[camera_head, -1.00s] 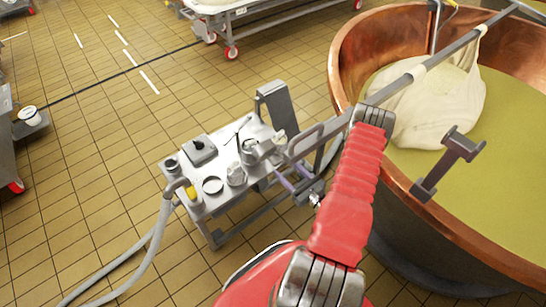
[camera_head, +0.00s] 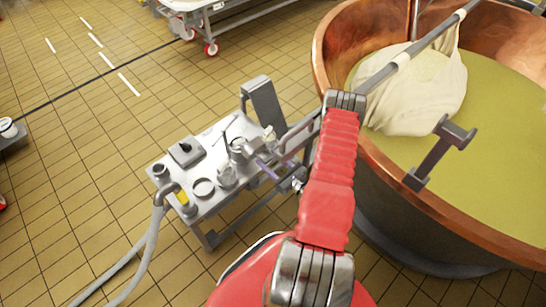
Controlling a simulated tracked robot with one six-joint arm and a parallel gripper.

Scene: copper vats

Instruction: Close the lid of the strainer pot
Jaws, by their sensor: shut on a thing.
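The strainer pot (camera_head: 238,147) is a small grey metal vessel on the steel work table, near its right edge. My gripper (camera_head: 258,161) reaches in from the right, and its thin purple-grey fingers point up and left at the pot. The fingers are shut on what looks like the pot's lid. The lid is very small here and partly merges with the pot and fingers, so its angle is unclear.
The steel table (camera_head: 213,205) also holds a dark square block (camera_head: 185,152), a round ring (camera_head: 203,188) and several small vessels. A large copper vat (camera_head: 440,215) stands at right. A grey hose (camera_head: 149,250) hangs left of the table.

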